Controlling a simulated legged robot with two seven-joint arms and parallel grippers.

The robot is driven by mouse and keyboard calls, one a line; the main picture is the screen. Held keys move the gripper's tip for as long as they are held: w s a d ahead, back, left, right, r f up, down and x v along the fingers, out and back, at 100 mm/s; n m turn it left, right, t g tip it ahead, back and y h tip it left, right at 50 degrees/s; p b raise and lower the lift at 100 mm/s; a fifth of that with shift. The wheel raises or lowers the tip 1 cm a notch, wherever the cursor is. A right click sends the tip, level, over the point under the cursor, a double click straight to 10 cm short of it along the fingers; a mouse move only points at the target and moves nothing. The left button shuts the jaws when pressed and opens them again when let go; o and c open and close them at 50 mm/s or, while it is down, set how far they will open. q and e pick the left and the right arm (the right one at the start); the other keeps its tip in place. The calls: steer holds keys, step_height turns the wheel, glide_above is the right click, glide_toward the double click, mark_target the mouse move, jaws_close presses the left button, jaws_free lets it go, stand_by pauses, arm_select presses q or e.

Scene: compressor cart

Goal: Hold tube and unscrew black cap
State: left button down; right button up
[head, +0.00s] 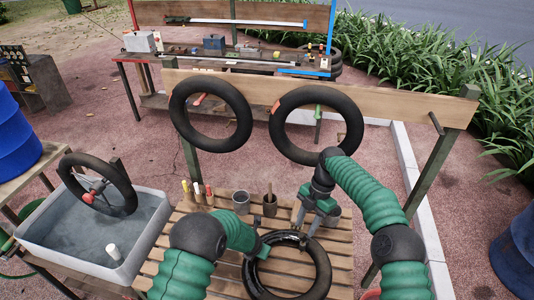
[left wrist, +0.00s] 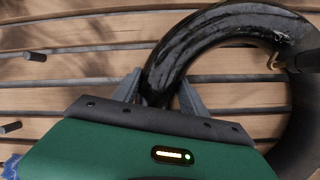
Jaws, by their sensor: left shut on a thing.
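A black inner tube (head: 322,268) lies on the slatted wooden table. My left gripper (head: 262,250) is shut on the tube's left upper part; in the left wrist view its fingers (left wrist: 158,95) sit on both sides of the black tube (left wrist: 215,25). A small brass-coloured valve stem (left wrist: 273,60) sticks up at the tube's inner edge, next to a dark block at the picture's right edge. The black cap cannot be made out clearly. My right gripper (head: 308,222) points down above the tube's upper right part, its fingers apart with nothing visible between them.
Grey cups (head: 241,202) and several coloured-handled tools (head: 198,193) stand at the table's back. A water tub (head: 150,235) with a wheel in it is on the left. Two tyres (head: 211,142) hang from a wooden beam (head: 400,103) behind. Short pegs (left wrist: 35,56) stick up from the slats.

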mark_target(301, 237)
arm_select(q)
steer(key=shift+a+r, duration=0.1)
steer(key=shift+a, duration=0.05)
arm_select(e)
steer(key=s+a+r+n+t+h, duration=0.3)
steer(key=a+n+t+h, duration=0.35)
steer(key=n, duration=0.65)
arm_select(q)
steer(key=shift+d, duration=0.2)
arm_select(e)
steer(key=shift+g+h, duration=0.25)
steer(key=shift+h, duration=0.1)
steer(key=x, duration=0.6)
steer(key=d+x, duration=0.1)
steer(key=x, duration=0.2)
steer(key=shift+s, duration=0.3)
arm_select(q)
steer(key=shift+a, duration=0.1)
arm_select(e)
steer(key=shift+w+d+f, duration=0.1)
steer(key=shift+w+f, duration=0.05)
steer(key=shift+f, duration=0.15)
steer(key=shift+c, duration=0.5)
